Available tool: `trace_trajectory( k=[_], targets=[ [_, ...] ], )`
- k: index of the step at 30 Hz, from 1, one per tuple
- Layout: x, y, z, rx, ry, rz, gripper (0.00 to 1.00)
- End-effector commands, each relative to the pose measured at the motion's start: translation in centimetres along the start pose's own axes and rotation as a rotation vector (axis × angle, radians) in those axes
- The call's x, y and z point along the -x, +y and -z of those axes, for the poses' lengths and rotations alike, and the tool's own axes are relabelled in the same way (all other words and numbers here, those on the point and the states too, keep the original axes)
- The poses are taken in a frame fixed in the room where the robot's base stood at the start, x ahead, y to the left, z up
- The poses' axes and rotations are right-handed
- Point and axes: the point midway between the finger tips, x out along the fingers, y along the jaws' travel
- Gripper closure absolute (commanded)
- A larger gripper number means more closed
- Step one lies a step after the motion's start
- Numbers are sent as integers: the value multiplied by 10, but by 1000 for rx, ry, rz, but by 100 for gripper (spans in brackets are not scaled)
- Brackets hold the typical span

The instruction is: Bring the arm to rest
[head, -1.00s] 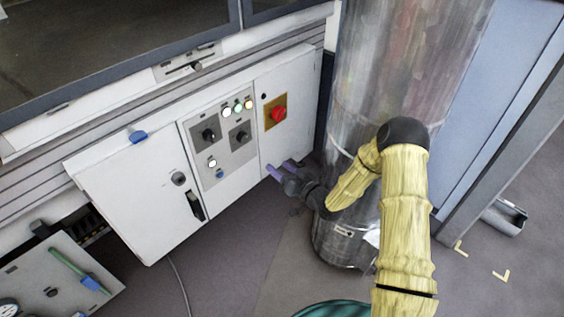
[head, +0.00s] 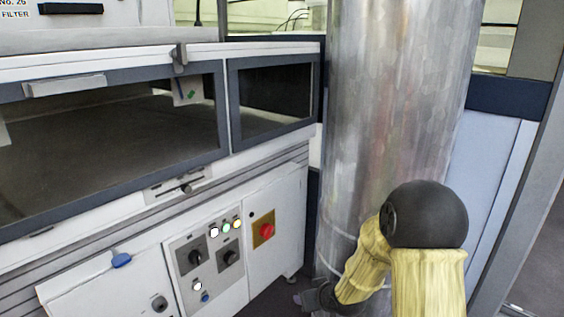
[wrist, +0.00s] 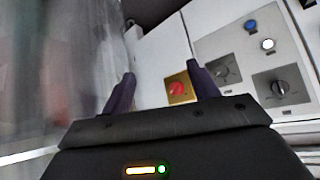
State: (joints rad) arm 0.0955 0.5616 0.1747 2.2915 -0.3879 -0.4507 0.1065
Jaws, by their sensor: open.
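My arm is yellow-sleeved with a dark elbow joint, and is bent in front of a tall metal column. My gripper (head: 300,299) shows small at the bottom edge of the head view, partly cut off, left of the column's lower part. In the wrist view my gripper (wrist: 161,76) has its two dark purple fingers spread apart with nothing between them. Beyond the fingers is a red knob (wrist: 177,89) on a yellow plate, on a white cabinet. No contact with the cabinet shows.
The metal column (head: 385,120) stands close behind my arm. The white control cabinet (head: 275,205) carries dark switches, lit buttons and the red knob (head: 266,230). Above it is a tunnel with framed windows (head: 270,95). A blue-grey panel (head: 480,190) stands right of the column.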

Motion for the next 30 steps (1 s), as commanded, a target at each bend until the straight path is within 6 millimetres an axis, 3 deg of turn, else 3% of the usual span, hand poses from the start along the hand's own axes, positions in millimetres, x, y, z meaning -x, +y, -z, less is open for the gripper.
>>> trace_trajectory(
  k=[6, 12, 23, 30],
  targets=[
    [75, 16, -29, -61, -194, -140, 40],
    [136, 15, -62, -153, -345, -204, 40],
    [208, -8, -109, -290, -516, -208, 40],
    [235, -8, -79, -285, -514, -209, 40]
  ],
)
